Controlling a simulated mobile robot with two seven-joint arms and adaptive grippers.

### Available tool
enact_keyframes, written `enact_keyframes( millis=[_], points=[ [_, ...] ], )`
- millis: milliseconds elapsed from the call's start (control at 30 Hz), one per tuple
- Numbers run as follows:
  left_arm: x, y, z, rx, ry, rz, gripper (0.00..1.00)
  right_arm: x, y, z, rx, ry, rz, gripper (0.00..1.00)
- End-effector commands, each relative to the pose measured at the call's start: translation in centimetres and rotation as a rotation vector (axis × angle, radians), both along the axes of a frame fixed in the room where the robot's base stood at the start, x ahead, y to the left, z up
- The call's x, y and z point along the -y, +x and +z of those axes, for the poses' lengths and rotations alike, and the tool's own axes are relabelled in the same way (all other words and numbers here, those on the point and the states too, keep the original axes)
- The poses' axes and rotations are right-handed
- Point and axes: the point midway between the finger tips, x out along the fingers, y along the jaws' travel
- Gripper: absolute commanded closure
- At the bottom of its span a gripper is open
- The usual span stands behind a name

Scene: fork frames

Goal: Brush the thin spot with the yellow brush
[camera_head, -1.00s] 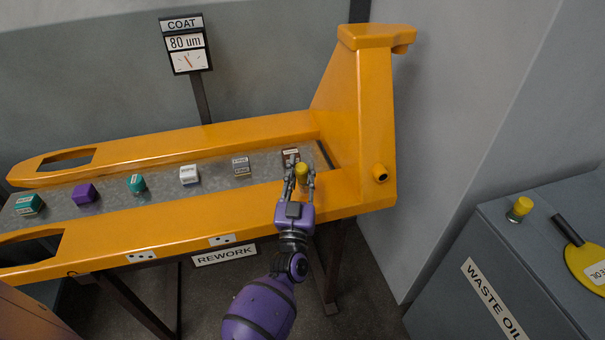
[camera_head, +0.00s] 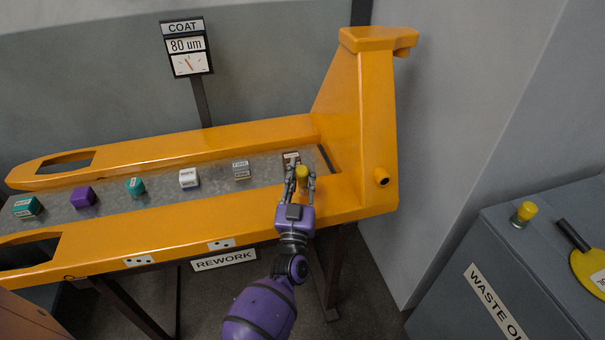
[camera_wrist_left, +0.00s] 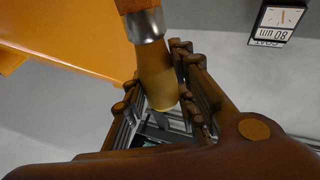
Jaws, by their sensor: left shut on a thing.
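My left gripper (camera_head: 302,176) is over the near right part of the orange forked frame (camera_head: 180,221). It is shut on the yellow brush (camera_head: 302,170), whose yellow end shows between the fingers. In the left wrist view the brush (camera_wrist_left: 157,78) has a yellow handle between the fingers, a metal collar and orange-brown bristles at the top edge. The coat gauge (camera_head: 187,47) behind the frame reads 80 um. I cannot make out a thin spot on the orange paint. My right gripper is not in view.
Several small blocks, such as a purple one (camera_head: 83,197) and a white one (camera_head: 188,178), stand on the grey surface between the forks. A grey waste oil cabinet (camera_head: 455,300) holds a yellow-topped jar (camera_head: 524,212).

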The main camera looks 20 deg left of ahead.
Motion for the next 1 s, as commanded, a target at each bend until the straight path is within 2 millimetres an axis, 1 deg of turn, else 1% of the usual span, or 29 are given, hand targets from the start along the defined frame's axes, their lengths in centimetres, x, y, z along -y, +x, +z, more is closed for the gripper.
enact_keyframes(
  millis=[567, 1000],
  points=[
    [0.0, 0.0, -1.2, -0.001, 0.001, 0.000, 1.00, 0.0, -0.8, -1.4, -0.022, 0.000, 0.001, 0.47],
    [-0.8, -0.5, -1.0, 0.001, -0.001, 0.001, 1.00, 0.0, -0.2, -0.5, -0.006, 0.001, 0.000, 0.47]
  ],
)
